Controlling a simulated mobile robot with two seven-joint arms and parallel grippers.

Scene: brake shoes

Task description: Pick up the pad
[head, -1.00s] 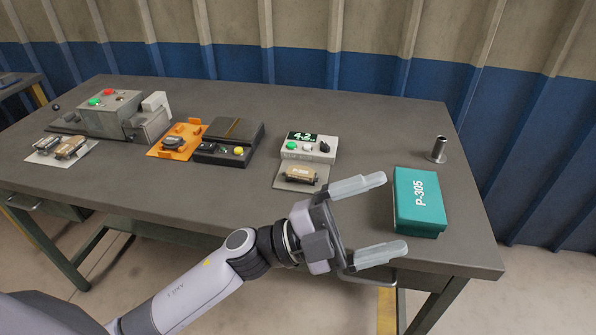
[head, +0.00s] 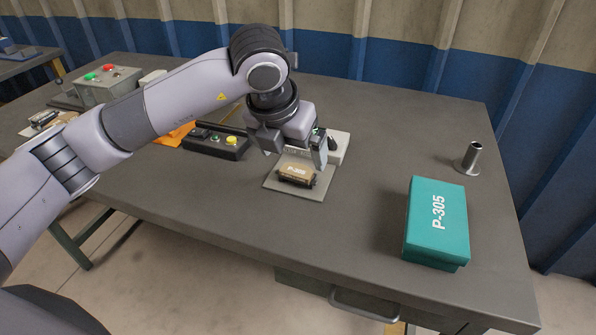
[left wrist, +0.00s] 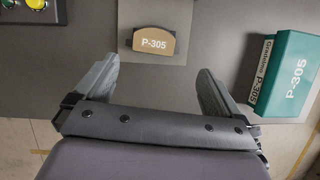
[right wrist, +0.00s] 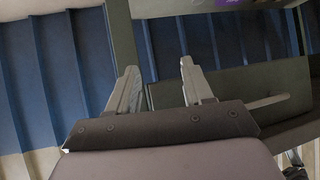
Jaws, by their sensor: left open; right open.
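The pad (head: 297,173) is a tan and dark block marked P-305. It lies on the light square plate of the scale (head: 313,189) and also shows in the left wrist view (left wrist: 154,41). My left gripper (head: 294,152) is open and points down above the plate, beside and behind the pad in the head view. In the left wrist view the open fingers (left wrist: 155,85) are apart with nothing between them, and the pad lies beyond their tips. My right gripper (right wrist: 158,90) is open and empty, away from the pad; it is not in the head view.
A teal P-305 box (head: 437,222) and a metal cylinder (head: 468,158) stand at the right of the table. A dark button box (head: 216,143) and an orange fixture (head: 174,136) lie left of the plate. The table is clear between plate and teal box.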

